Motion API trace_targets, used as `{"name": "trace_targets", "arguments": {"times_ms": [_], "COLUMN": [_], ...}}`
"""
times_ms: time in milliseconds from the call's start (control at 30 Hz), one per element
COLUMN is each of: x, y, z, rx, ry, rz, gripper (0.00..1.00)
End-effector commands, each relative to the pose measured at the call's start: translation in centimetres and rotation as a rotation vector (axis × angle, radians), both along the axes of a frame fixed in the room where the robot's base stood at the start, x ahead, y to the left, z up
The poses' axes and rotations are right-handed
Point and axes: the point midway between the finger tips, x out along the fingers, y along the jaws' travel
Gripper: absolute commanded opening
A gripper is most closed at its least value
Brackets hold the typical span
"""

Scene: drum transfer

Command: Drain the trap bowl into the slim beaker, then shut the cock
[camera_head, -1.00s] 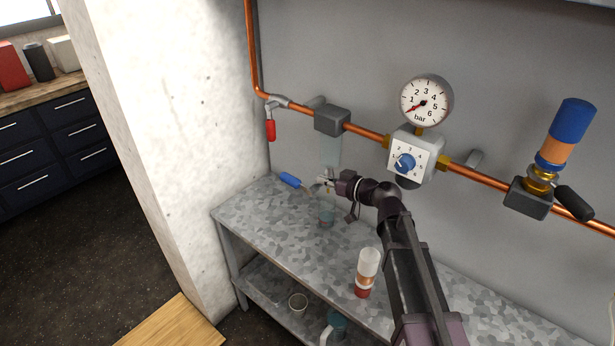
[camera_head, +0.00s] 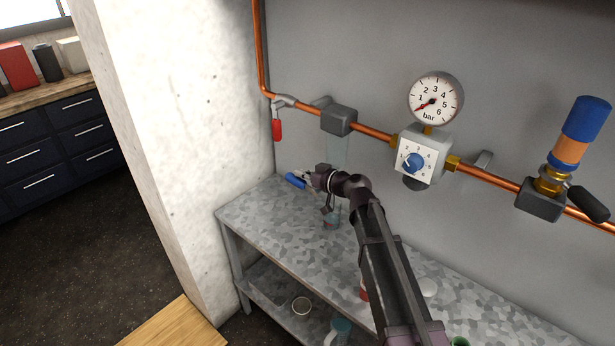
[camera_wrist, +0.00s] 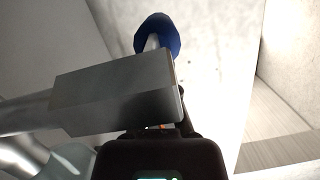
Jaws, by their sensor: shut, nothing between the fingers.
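The trap bowl (camera_head: 337,152) hangs, clear and pale, below a dark grey block on the copper pipe. A lever with a blue handle (camera_head: 295,180), apparently the cock's, points left below it. The blue end also shows on a silver rod in the wrist view (camera_wrist: 158,38). A slim beaker (camera_head: 331,219) stands on the bench below the bowl, partly behind my arm; its fill cannot be read. My gripper (camera_head: 309,177) is shut and empty, close beside the blue handle. Whether it touches the handle cannot be told. The cock's body is hidden behind my gripper.
A red lever (camera_head: 277,130) hangs from the pipe at left. The dial box (camera_head: 421,157) and gauge (camera_head: 436,97) are to the right. A red item (camera_head: 364,291) is mostly hidden by my arm. The bench's left front (camera_head: 262,222) is clear, beside a concrete pillar (camera_head: 165,130).

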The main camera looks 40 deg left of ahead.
Motion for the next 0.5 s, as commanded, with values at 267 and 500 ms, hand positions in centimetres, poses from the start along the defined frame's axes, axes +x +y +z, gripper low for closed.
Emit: {"name": "trace_targets", "arguments": {"times_ms": [267, 500], "x": [0.0, -0.07], "y": [0.08, 0.17], "z": [-0.01, -0.83], "rx": [0.0, -0.001], "ry": [0.0, 0.0], "rz": [0.0, 0.0], "gripper": [0.0, 0.0]}}
